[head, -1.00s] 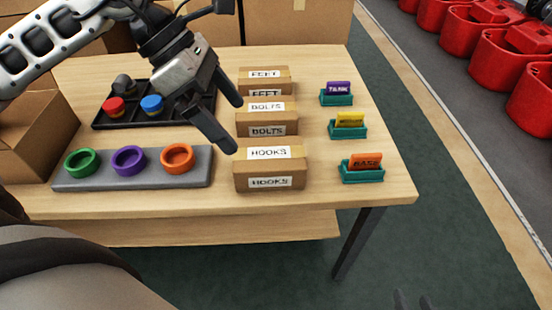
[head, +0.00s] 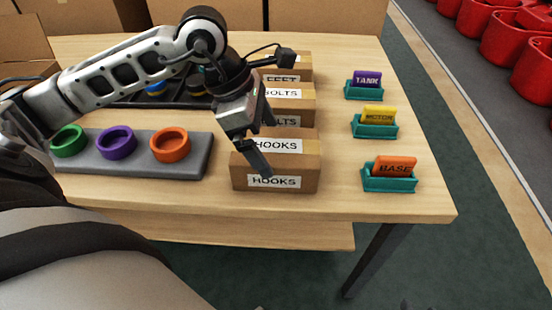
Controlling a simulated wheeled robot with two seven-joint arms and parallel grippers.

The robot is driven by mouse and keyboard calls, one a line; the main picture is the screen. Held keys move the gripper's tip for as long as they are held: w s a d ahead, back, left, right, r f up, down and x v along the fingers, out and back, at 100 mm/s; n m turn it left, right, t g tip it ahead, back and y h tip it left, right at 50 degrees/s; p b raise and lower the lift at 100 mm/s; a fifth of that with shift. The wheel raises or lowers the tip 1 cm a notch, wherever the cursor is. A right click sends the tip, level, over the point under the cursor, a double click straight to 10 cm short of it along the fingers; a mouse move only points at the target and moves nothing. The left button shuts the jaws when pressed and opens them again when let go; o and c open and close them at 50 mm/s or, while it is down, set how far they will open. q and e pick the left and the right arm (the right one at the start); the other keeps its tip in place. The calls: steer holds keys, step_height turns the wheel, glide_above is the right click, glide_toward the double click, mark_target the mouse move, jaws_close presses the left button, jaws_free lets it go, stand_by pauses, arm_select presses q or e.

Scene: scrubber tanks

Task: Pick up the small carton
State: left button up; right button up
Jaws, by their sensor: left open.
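Small brown cartons stand in a row on the wooden table, each with white labels. The HOOKS carton (head: 308,174) is nearest, the BOLTS carton (head: 304,108) is behind it, and the FEET carton (head: 300,61) is at the back. My left gripper (head: 267,146) is open and points down at the left part of the HOOKS carton. Its near finger overlaps the carton's front and label in the picture; its far finger shows by the BOLTS carton. I cannot tell whether either finger touches. My right gripper is not in view.
A grey tray (head: 196,166) with green, purple and orange rings lies left of the cartons. A black tray (head: 182,101) is behind it, partly hidden by my arm. Teal holders with TANK (head: 367,79), MOTOR (head: 379,114) and BASE (head: 395,166) cards stand right.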

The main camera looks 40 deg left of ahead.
arm_select(q)
steer(key=x, duration=0.5)
steer(key=shift+w+d+f+b, duration=0.15)
steer(key=shift+d+f+b, duration=0.15)
steer(key=c, duration=0.8)
